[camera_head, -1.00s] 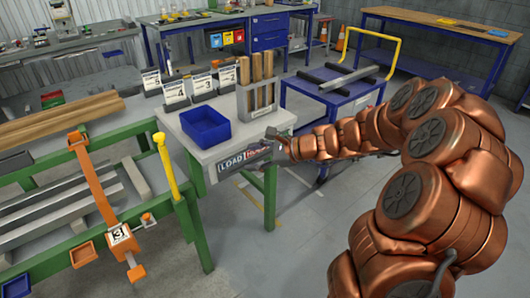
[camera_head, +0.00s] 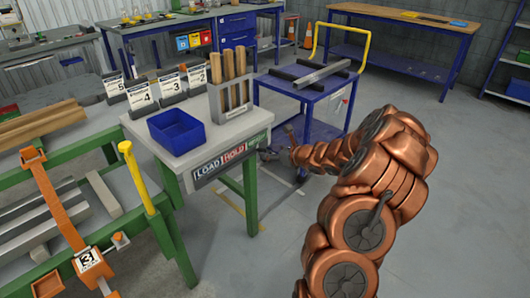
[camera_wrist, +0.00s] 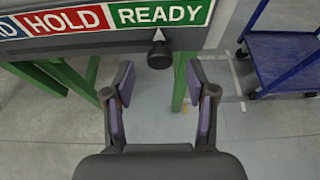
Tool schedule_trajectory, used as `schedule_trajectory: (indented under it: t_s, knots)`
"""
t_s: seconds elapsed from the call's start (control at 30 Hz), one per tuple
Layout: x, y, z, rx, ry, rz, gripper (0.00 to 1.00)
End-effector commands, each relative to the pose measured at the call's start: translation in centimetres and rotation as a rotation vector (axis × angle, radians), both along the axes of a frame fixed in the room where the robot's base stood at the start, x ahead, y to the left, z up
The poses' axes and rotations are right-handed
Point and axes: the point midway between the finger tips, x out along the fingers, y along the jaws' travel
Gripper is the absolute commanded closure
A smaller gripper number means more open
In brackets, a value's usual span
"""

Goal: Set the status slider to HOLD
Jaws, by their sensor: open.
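In the wrist view, the HOLD field (camera_wrist: 75,20) and the READY field (camera_wrist: 158,13) show, with LOAD cut off at the left. The dark slider knob (camera_wrist: 159,56) hangs below READY, its white pointer under that field. My gripper (camera_wrist: 160,82) is open and empty, its fingers to either side of and short of the knob. In the head view, my gripper (camera_head: 278,145) is just right of the strip; its fingers are hard to make out.
A blue bin (camera_head: 176,131), numbered cards (camera_head: 140,93) and a grey holder with wooden pieces (camera_head: 230,97) stand on the table. A blue trolley (camera_head: 313,90) is behind at the right. Green table legs (camera_head: 250,195) are below the strip. The floor at right is open.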

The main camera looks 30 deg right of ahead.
Motion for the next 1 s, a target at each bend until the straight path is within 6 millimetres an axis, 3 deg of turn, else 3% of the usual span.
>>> schedule_trajectory:
  t_s: [0.3, 0.67, 1.0]
  knots:
    - [2.8, 0.6, -1.4, 0.0, 0.002, -0.001, 0.44]
    - [3.1, 0.5, -1.4, 0.0, 0.001, -0.003, 0.45]
    - [3.1, 0.5, -1.5, 0.0, 0.001, -0.003, 0.8]
